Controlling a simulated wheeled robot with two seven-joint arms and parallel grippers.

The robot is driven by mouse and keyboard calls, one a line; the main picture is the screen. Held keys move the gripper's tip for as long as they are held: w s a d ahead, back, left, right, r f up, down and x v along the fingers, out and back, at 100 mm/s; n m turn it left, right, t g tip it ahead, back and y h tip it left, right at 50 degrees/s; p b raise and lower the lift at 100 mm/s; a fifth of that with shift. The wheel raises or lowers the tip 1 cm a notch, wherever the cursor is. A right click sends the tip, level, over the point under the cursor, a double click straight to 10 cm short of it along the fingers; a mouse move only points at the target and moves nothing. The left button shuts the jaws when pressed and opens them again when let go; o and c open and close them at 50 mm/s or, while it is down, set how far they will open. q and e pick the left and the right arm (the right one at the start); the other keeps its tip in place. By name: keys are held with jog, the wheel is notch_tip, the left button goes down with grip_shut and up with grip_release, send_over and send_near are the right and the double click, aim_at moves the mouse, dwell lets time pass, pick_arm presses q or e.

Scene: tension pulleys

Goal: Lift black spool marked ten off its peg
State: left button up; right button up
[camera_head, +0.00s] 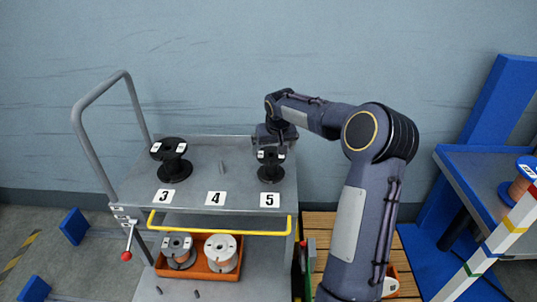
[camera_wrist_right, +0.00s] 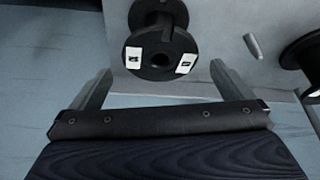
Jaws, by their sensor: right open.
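A black spool (camera_head: 270,165) with white labels on its top flange stands upright on the trolley's top shelf, behind the number 5 card. Another black spool (camera_head: 172,158) with white labels stands behind the number 3 card. The marks on both are too small to read, so I cannot tell which says ten. My right gripper (camera_head: 273,140) is at the far side of the spool by 5. In the right wrist view that spool (camera_wrist_right: 162,45) lies just ahead of the open, empty fingers (camera_wrist_right: 161,80), roughly between their lines. Its peg is hidden. My left gripper is not in view.
A bare peg (camera_head: 222,167) stands behind the number 4 card. The top shelf (camera_head: 200,180) is otherwise clear between the spools. A grey handle (camera_head: 98,98) rises at left; a blue table (camera_head: 490,180) stands right.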

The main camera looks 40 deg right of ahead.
aim_at(270, 153)
jog(key=b+x, duration=0.1)
jog(key=x, duration=0.6)
jog(key=shift+w+f, duration=0.1)
jog(key=shift+f, duration=0.3)
jog(key=c, duration=0.8)
jog(key=shift+r, duration=0.1)
jog(key=shift+c, duration=0.2)
jog(key=shift+r+p, duration=1.25)
jog(key=shift+r, duration=0.5)
jog(key=shift+r+p, duration=1.4)
jog(key=shift+r, duration=0.35)
jog(key=shift+r, duration=0.15)
jog(key=shift+r+p, duration=1.45)
jog(key=shift+r, duration=0.15)
